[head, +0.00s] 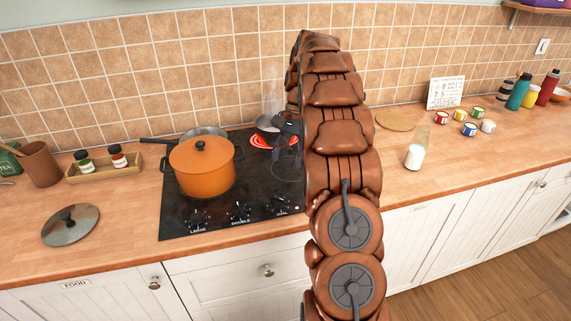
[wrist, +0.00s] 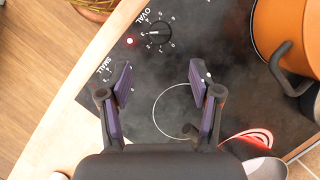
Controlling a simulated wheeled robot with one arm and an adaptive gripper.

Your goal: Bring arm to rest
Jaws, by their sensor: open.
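My gripper (wrist: 160,74) is open and empty in the wrist view, its two purple-padded fingers spread apart. It hangs over the black cooktop (wrist: 150,108), above a thin white burner ring. My brown arm rises through the middle of the head view and reaches over the right side of the cooktop (head: 228,225). It hides part of the counter and wall behind it. In the head view the gripper is mostly hidden by or merged with dark shapes beside the arm.
An orange pot (head: 201,166) stands on the cooktop, also close at the right in the wrist view (wrist: 285,40). A burner (head: 262,141) glows red near my gripper. A lid (head: 70,224) lies left. A milk glass (head: 414,157) and several small cans stand right.

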